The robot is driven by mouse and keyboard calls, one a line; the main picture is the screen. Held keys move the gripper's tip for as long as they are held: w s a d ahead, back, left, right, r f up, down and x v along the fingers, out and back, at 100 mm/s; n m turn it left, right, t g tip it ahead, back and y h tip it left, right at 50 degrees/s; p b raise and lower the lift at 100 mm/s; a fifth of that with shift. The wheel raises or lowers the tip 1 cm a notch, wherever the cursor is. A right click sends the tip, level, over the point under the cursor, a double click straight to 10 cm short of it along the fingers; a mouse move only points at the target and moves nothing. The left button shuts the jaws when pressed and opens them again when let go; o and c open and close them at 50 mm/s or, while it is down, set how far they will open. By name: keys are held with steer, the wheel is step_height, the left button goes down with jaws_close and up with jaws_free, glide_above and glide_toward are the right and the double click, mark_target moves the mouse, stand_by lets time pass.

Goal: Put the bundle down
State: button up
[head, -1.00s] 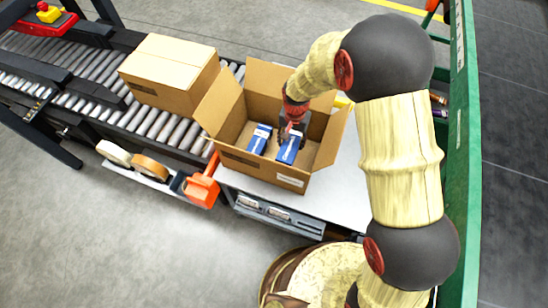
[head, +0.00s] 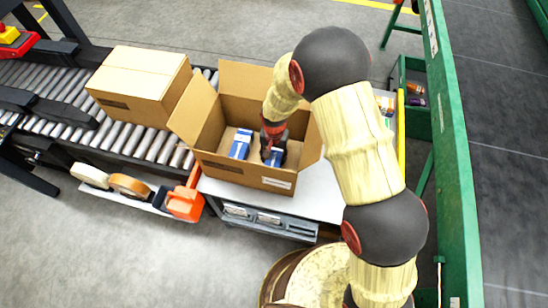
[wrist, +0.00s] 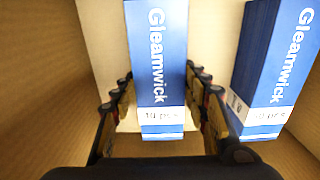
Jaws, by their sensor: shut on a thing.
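My gripper (head: 272,143) reaches down into an open carton (head: 245,173). It is shut on a blue bundle (head: 274,157), mostly hidden by the gripper in the head view. In the wrist view this bundle (wrist: 157,55), marked "Gleamwick", stands between the two fingers (wrist: 160,88), with a white band at its near end. Its contact with the carton floor is not clear. A second blue bundle (head: 240,143) is in the carton to its left; in the wrist view it (wrist: 272,65) is at the right, with a gap between the two.
The carton's flaps (head: 196,112) are spread open, on a light table (head: 322,200). A closed carton (head: 140,85) sits on the roller conveyor (head: 60,125) at left. An orange tape dispenser (head: 185,203) is at the front. A green frame (head: 455,170) stands at right.

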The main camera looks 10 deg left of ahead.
steer(key=shift+r, duration=0.1)
steer(key=shift+f, duration=0.2)
steer(key=o, duration=1.4)
steer(key=shift+c, duration=0.2)
steer(key=shift+r, duration=0.15)
